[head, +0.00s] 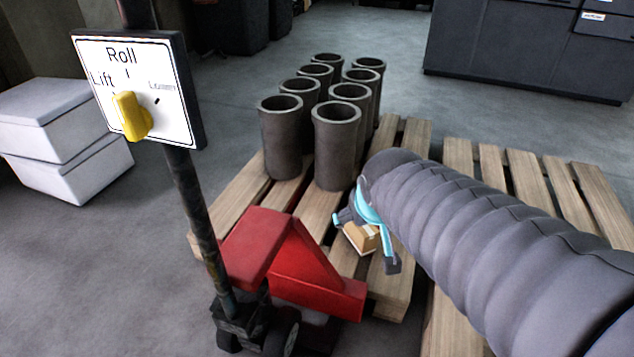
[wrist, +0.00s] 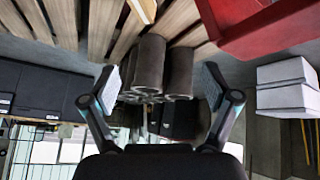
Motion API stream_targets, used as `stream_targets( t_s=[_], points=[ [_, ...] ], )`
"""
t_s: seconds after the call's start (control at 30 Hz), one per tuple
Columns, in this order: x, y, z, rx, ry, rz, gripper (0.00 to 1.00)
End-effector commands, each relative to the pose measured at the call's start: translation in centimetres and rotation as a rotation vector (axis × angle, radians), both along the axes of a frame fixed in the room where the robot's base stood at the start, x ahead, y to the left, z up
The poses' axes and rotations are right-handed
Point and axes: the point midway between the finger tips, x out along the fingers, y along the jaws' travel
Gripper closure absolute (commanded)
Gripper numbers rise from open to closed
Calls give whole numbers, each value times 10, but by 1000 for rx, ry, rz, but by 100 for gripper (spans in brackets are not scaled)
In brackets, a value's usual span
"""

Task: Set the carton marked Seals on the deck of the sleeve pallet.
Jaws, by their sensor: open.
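A small tan carton (head: 361,237) with a pale strip sits on the deck of the sleeve pallet (head: 392,285), near its front right and in front of the sleeves. Its marking cannot be read. My gripper (head: 368,240) is open above and around the carton in the head view; contact cannot be made out. In the wrist view the open gripper (wrist: 160,78) has nothing between its fingertips, and the carton (wrist: 143,9) shows at the top edge on the slats. Several dark cylinder sleeves (head: 335,140) stand upright on the pallet.
A red pallet truck (head: 300,262) is at the sleeve pallet's near end, with a yellow knob (head: 131,116) on its Roll/Lift panel. Another wooden pallet (head: 520,175) lies to the right, partly behind my arm. White boxes (head: 60,135) are stacked at left. Dark cabinets (head: 510,50) stand behind.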

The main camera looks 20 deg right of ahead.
Motion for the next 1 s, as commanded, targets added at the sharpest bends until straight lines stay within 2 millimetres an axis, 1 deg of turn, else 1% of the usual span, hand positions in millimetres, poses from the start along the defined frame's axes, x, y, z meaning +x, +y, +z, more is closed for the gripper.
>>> stream_targets(
  t_s=[0.03, 0.1, 0.2, 0.33, 0.4, 0.5, 0.97, 1.0],
  points=[
    [-16, 11, 6, 21, 10, 9, 13],
    [-37, 24, 9, 51, 33, 17, 13],
    [-62, 38, 12, 88, 66, 33, 13],
    [-85, 49, 13, 120, 96, 49, 13],
    [-91, 51, 13, 130, 104, 53, 13],
    [-94, 52, 13, 135, 110, 55, 13],
    [-93, 52, 13, 134, 110, 55, 13],
    [-93, 52, 13, 134, 110, 55, 15]
  ],
)
